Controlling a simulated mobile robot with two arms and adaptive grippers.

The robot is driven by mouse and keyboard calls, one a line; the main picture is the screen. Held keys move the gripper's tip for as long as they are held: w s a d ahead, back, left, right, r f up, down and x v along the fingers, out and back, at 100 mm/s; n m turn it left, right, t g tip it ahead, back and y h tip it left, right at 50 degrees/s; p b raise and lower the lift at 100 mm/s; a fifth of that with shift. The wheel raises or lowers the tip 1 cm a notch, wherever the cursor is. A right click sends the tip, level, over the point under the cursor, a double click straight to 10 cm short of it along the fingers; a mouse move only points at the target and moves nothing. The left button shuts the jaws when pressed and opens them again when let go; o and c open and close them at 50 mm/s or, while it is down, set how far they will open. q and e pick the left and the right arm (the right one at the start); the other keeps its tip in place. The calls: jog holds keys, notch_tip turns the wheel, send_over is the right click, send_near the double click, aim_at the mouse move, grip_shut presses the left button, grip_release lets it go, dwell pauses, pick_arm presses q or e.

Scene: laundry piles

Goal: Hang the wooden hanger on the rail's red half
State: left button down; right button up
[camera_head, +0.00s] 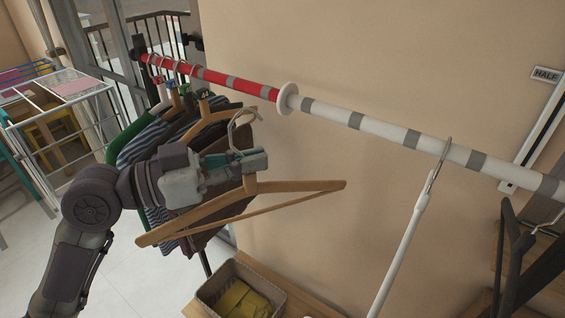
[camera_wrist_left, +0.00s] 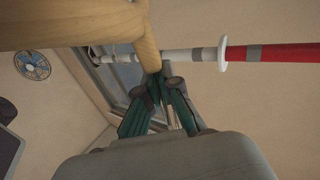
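The rail runs across the head view, with a red half (camera_head: 240,83) at the left and a white half (camera_head: 385,128) at the right. A white disc (camera_head: 288,98) divides them. My left gripper (camera_head: 256,163) is shut on the wooden hanger (camera_head: 300,186) near its neck, below the red half. The hanger's metal hook (camera_head: 240,117) points up, apart from and below the rail. In the left wrist view the hanger's wood (camera_wrist_left: 100,22) crosses the top, with the gripper fingers (camera_wrist_left: 160,95) at its neck. My right gripper is not in view.
Several garments (camera_head: 150,140) on hangers hang at the far left of the red half. A white hanger (camera_head: 405,240) hangs on the white half, and a dark hanger (camera_head: 515,245) is at the far right. A basket (camera_head: 240,290) with yellow cloth stands below. A drying rack (camera_head: 60,120) is at left.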

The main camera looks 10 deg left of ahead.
pick_arm(q)
jog(key=shift+s+a, duration=0.4)
jog(key=shift+a, duration=0.1)
jog(key=w+a+n+t+y+p, duration=0.1)
jog(key=w+a+n+t+y, duration=0.2)
jog(key=a, duration=0.4)
jog(key=w+a+n+t+y+p, duration=0.25)
jog(key=a+t+y, duration=0.2)
jog(key=a, duration=0.25)
jog(key=w+d+f, duration=0.1)
jog(key=w+d, duration=0.2)
jog(key=w, duration=0.4)
jog(key=w+d+f, duration=0.1)
jog(key=w+d, duration=0.2)
jog(key=w, duration=0.4)
jog(key=shift+d+f+n+g, duration=0.25)
jog(key=shift+f+n+g, duration=0.1)
jog(key=shift+n, duration=0.1)
